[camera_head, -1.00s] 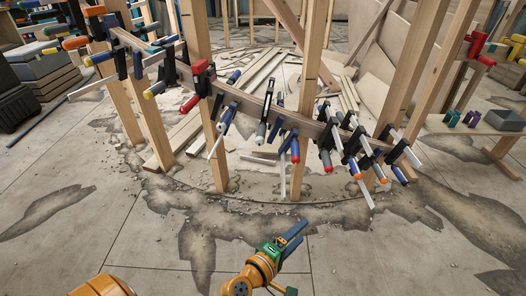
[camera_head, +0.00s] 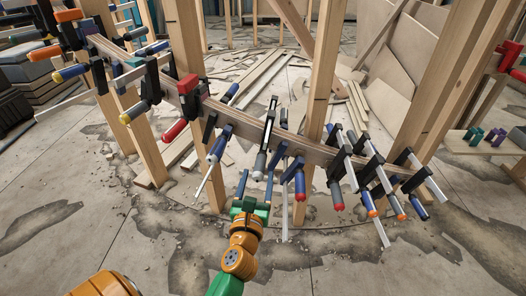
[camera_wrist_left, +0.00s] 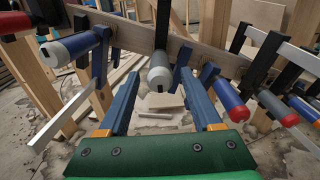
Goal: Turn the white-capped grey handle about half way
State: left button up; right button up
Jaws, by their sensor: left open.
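The grey handle with the white cap (camera_head: 260,163) hangs from a clamp near the middle of the curved wooden stringer. In the left wrist view the handle (camera_wrist_left: 160,68) shows at the centre, its round pale end facing the camera. My left gripper (camera_head: 256,176), green with two blue fingers, is open just in front of and below the handle. In the left wrist view the gripper's fingers (camera_wrist_left: 158,84) appear on either side of the handle, with gaps visible. I cannot tell how far the handle reaches in between them. My right gripper is not in view.
A blue handle with a pale cap (camera_head: 214,153) is close on the left. A blue handle with a red end (camera_head: 299,185) is close on the right. Several more clamps line the stringer (camera_head: 318,152). Wooden posts (camera_head: 305,195) stand behind. The floor in front is clear.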

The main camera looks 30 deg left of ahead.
aim_at(261, 161)
pick_arm(q)
jog(key=x, duration=0.6)
jog(key=shift+w+a+b, duration=0.15)
jog(key=shift+w+b, duration=0.15)
jog(key=shift+b, duration=0.05)
jog(key=shift+r, duration=0.1)
jog(key=shift+c, duration=0.3)
grip_shut()
